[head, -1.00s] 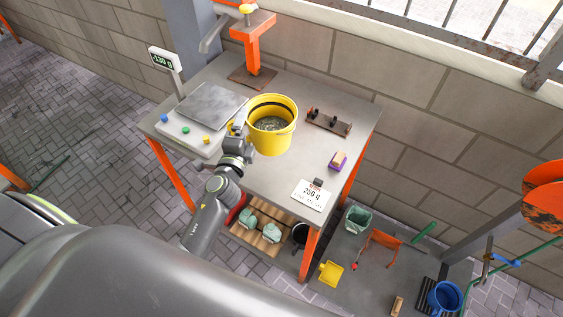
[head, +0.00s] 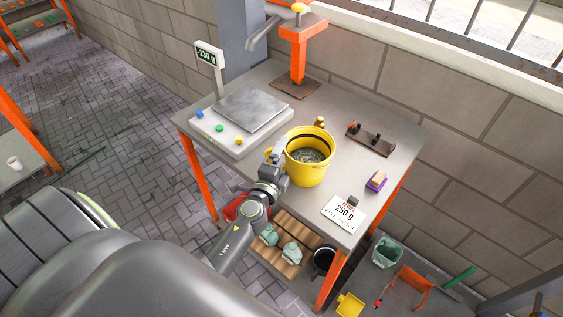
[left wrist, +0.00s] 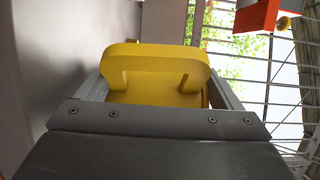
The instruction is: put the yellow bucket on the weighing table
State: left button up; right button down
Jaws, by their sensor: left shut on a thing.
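The yellow bucket (head: 307,173) is upright over the front middle of the grey weighing table (head: 362,99). It has a dark band inside its rim and grey-brown contents. I cannot tell for sure whether its base touches the tabletop. My left gripper (head: 279,155) is at the bucket's left side, shut on its yellow handle. In the left wrist view the handle (left wrist: 155,60) sits between the fingers of my left gripper (left wrist: 155,90). My right gripper is not in view.
A scale (head: 250,112) with a display (head: 209,56) stands left of the bucket. An orange stand (head: 300,55) is behind. A black-knobbed block (head: 370,139), a purple-and-tan block (head: 376,181) and a 250 g card (head: 344,212) lie to the right. Green items (head: 291,254) sit below.

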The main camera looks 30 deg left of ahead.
pick_arm(q)
jog(key=shift+r, duration=0.1)
jog(key=o, duration=1)
jog(key=shift+o, duration=0.2)
